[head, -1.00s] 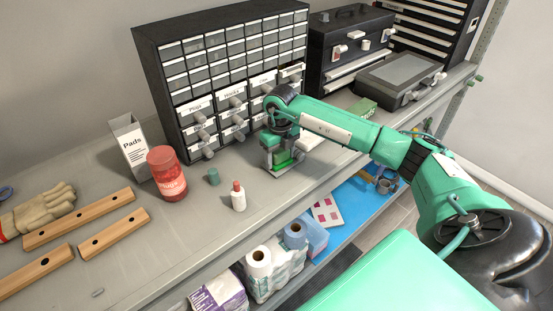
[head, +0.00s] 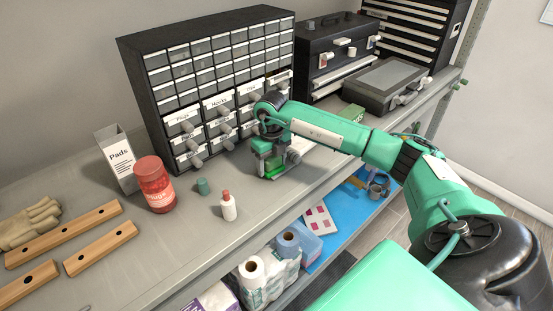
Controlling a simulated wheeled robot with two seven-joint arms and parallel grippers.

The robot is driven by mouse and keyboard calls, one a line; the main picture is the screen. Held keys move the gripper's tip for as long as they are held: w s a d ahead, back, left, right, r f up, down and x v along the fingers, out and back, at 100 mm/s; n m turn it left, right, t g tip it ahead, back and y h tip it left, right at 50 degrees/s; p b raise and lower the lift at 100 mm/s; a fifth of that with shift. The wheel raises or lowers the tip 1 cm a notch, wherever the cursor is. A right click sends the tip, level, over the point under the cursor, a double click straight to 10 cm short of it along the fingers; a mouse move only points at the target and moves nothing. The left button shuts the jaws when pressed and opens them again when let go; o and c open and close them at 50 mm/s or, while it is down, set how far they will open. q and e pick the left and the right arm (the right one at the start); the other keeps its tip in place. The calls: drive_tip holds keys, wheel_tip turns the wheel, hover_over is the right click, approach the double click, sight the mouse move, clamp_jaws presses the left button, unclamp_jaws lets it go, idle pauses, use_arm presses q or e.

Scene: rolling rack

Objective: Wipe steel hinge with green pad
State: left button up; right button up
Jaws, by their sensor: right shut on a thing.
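My right gripper (head: 271,168) is at the shelf top, in front of the drawer cabinet, pointing down. It is shut on a green pad (head: 277,174), of which a bright green strip shows low between the fingers. I cannot tell whether the pad touches the shelf or something on it. A steel hinge cannot be made out; the gripper may hide it. My left gripper is out of the picture.
The drawer cabinet (head: 185,98) stands right behind the gripper. A white bottle (head: 229,209), a green cap (head: 203,186), a red jar (head: 154,184) and a Pads box (head: 118,160) stand to its left. Wooden bars (head: 101,248) lie further left. A grey case (head: 388,84) lies right.

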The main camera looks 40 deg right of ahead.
drive_tip(key=shift+s+a, duration=0.15)
drive_tip(key=shift+a, duration=1.1)
drive_tip(key=shift+s+a, duration=0.1)
drive_tip(key=shift+a, duration=1.1)
drive_tip(key=shift+r, duration=0.2)
drive_tip(key=shift+r+p, duration=1.75)
drive_tip(key=shift+r, duration=1.15)
wheel_tip(320, 180, up, 3)
drive_tip(key=shift+p, duration=0.75)
